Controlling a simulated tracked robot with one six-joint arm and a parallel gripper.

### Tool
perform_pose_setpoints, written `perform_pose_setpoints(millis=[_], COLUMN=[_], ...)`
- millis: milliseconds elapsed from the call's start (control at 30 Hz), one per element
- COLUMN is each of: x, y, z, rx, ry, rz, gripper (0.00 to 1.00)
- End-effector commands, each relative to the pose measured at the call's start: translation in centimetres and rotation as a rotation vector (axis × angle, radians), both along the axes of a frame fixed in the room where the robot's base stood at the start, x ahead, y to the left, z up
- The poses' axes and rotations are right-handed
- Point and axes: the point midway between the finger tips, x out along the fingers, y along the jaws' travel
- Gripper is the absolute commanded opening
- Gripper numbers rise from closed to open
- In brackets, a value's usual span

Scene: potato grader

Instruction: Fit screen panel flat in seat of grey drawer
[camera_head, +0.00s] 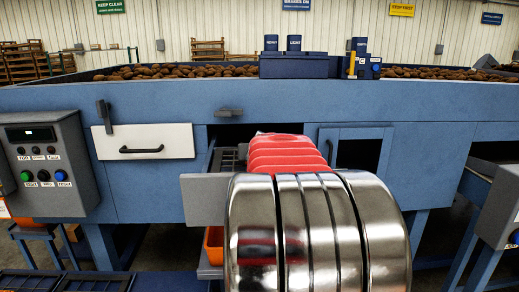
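The grey drawer (203,200) is pulled out from the blue machine, with its grey front facing me. A dark barred grid (228,159) shows inside it, left of my arm; I cannot tell whether it is a screen panel or part of the drawer, or whether it lies flat. My arm, with chrome and red segments, reaches forward over the drawer's right side and covers much of it. My gripper is hidden behind the arm. Dark framed panels with grids (95,282) lie at the lower left, cut off by the picture's bottom edge.
A white cover with a black handle (155,140) and a grey control box (45,165) are at left. A dark opening (358,154) is right of my arm. An orange bin (213,245) stands below the drawer. Another grey box (500,212) is at the right edge.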

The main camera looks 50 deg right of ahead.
Motion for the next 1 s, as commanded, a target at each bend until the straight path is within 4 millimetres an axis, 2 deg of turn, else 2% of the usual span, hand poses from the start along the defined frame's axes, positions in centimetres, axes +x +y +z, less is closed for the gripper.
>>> perform_pose_setpoints(millis=[333,367,667,1000], x=[-0.01,-0.01,-0.01,-0.01], y=[-0.05,-0.05,-0.03,0.01], z=[0.30,0.30,0.06,-0.18], rx=[-0.007,-0.007,-0.003,0.002], ry=[-0.005,-0.005,-0.002,0.003], rz=[-0.002,-0.002,-0.001,0.000], gripper=[0.12,0.76,0.97,0.97])
